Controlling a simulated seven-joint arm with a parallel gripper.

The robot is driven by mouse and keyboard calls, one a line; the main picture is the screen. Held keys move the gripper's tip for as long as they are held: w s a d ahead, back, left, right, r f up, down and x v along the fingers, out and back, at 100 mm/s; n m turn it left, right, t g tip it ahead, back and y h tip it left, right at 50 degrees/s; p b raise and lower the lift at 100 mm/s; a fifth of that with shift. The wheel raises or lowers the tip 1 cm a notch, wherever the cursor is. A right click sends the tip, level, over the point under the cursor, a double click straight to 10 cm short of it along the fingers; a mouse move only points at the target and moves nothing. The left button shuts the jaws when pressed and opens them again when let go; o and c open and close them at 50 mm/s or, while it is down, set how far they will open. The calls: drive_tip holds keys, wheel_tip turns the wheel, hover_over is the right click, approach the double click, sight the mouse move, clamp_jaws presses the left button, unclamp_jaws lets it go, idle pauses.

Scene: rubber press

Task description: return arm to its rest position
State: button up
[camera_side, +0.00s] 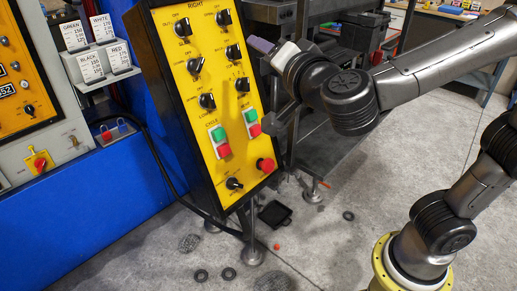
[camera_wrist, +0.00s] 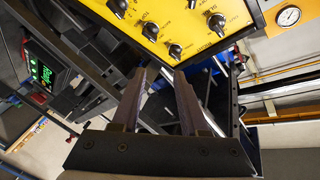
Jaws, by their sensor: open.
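My gripper (camera_wrist: 160,85) shows in the wrist view with its two fingers apart and nothing between them. In the side view my gripper (camera_side: 262,46) is at the upper right edge of the yellow control panel (camera_side: 187,75), in front of the dark press frame. Whether it touches the panel cannot be told. My arm reaches in from the right, stretched out toward the press.
A metal table (camera_side: 335,160) and press frame stand behind the panel. White label cards (camera_side: 92,50) stand on a holder at left. Black rings (camera_side: 201,275) and a black tray (camera_side: 274,214) lie on the concrete floor. A lit green display (camera_wrist: 40,72) and a gauge (camera_wrist: 288,16) show in the wrist view.

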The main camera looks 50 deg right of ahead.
drive_tip(key=d+r+n+t+y, duration=0.2)
drive_tip(key=d+r+t, duration=0.1)
drive_tip(key=d+r, duration=0.45)
drive_tip(key=s+f+n+g+y, duration=0.2)
drive_tip(key=s+f+n+g, duration=0.4)
drive_tip(key=s+f, duration=0.3)
drive_tip(key=s+d+f+n+g+y, duration=0.1)
drive_tip(key=s+f+n+g+y, duration=0.2)
drive_tip(key=s+f+n+g, duration=0.3)
drive_tip(key=s+f+g, duration=0.1)
drive_tip(key=s+f, duration=0.3)
drive_tip(key=f, duration=0.5)
drive_tip(key=shift+s+f, duration=0.25)
drive_tip(key=shift+f, duration=0.1)
